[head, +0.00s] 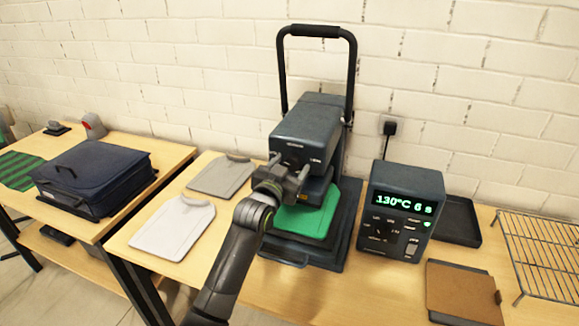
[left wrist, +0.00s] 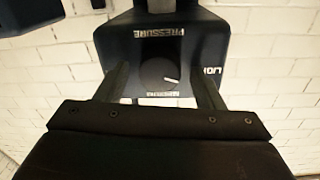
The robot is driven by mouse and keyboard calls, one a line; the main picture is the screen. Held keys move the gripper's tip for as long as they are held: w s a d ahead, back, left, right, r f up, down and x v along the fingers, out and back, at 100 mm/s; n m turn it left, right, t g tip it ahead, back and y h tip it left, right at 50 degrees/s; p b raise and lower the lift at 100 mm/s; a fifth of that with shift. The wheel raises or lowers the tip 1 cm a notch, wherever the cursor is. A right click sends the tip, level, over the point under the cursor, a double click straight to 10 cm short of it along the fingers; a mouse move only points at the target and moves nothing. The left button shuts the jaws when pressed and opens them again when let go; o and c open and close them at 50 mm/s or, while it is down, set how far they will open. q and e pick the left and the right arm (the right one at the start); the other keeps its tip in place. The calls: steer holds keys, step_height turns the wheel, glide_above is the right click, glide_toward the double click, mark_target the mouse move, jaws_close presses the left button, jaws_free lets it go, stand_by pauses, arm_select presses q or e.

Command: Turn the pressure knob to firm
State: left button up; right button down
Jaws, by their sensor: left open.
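The heat press (head: 312,112) stands against the brick wall, its dark head facing me. The round black pressure knob (left wrist: 157,74) is on the head's front face, under a PRESSURE label that appears upside down in the left wrist view. Its short white pointer mark points to the right in that view. My left gripper (head: 286,172) is in front of this face, also seen in the left wrist view (left wrist: 163,80). Its open fingers stand on either side of the knob, with gaps visible. Small lettering by the knob is unreadable. My right gripper is not in view.
A green garment (head: 306,221) lies on the press's lower plate. A control box (head: 397,213) showing 130°C 6 s stands to the right, near a black tray (head: 459,231), clipboard (head: 463,291) and wire rack (head: 545,255). Two grey shirts (head: 172,231) lie left.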

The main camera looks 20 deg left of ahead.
arm_select(q)
steer(key=c, duration=1)
